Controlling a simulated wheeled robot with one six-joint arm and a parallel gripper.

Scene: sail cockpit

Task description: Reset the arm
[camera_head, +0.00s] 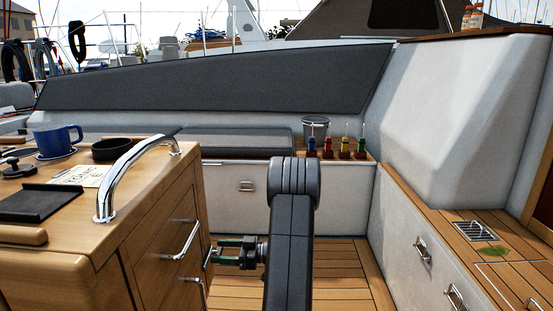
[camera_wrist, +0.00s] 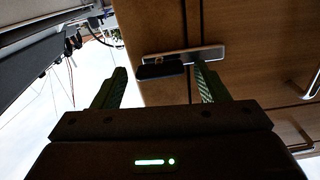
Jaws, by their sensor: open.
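My gripper (camera_head: 218,251), with green fingers, is low in front of the wooden cabinet (camera_head: 150,245) at the left, pointing left at its drawer front. It is close to a chrome drawer handle (camera_head: 207,259); I cannot tell whether it touches it. In the wrist view my gripper (camera_wrist: 158,75) is open, its two green fingers spread apart. A dark bar-like piece and a pale plate (camera_wrist: 212,53) show beyond and between the fingertips, against the wood. I see nothing held. My dark arm (camera_head: 291,240) rises in the middle of the head view and hides part of the floor.
The cabinet top holds a blue cup (camera_head: 58,139), a dark round bowl (camera_head: 118,150) and a black flat pad (camera_head: 40,203). A chrome rail (camera_head: 135,168) arches over its edge. Other chrome handles (camera_head: 181,240) stick out. Clear wooden floor (camera_head: 340,270) lies right of my arm, up to a pale bench.

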